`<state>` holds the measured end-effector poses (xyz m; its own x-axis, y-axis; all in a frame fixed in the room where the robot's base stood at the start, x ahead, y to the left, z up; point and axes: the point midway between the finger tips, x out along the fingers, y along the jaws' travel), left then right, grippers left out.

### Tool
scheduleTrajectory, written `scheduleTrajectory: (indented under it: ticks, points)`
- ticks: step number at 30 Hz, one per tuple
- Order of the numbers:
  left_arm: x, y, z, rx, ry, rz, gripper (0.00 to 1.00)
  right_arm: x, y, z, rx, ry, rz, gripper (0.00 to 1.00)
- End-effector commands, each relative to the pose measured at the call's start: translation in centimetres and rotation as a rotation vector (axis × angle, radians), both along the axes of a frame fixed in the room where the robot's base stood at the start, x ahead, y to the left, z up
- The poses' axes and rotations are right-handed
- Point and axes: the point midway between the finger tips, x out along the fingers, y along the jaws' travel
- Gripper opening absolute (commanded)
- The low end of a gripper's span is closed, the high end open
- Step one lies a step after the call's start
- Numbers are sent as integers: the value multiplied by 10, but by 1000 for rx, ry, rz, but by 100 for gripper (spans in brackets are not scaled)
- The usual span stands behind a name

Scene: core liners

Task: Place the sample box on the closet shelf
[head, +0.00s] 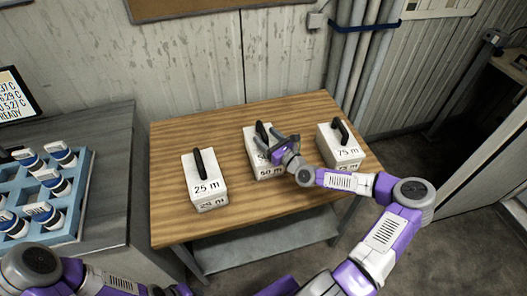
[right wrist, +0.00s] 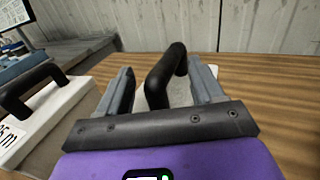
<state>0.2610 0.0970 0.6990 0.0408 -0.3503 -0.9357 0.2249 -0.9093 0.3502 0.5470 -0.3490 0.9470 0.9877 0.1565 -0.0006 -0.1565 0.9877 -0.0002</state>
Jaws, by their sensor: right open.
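Three white boxes with black top handles stand on a wooden table: one marked 25 m (head: 205,186) at left, a middle one marked 50 m (head: 266,172), and one marked 75 m (head: 338,152) at right. My right gripper (head: 270,138) is over the middle box. In the right wrist view its open fingers (right wrist: 165,88) stand on either side of the black handle (right wrist: 168,72); the box below is mostly hidden. My left arm shows at the bottom left of the head view; its gripper is at the frame edge, barely visible.
The wooden table (head: 232,228) has bare wood between the boxes. A blue rack (head: 78,190) of white-capped containers sits on a grey counter at left. A pale slanted panel (head: 478,165) stands at right; I cannot tell whether it belongs to the closet.

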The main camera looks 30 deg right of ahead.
Motion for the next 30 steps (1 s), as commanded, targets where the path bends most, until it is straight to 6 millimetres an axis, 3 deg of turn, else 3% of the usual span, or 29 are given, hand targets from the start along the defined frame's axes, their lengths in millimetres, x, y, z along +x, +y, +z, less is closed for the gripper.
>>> scheduleTrajectory:
  ticks: [7,20,30]
  points:
    - [0,0,0,0,0,0,43,1,0,0,0,0,0,65]
    - [0,0,0,0,0,0,43,1,0,0,0,0,0,0]
    - [0,0,0,0,0,0,43,1,0,0,0,0,1,0]
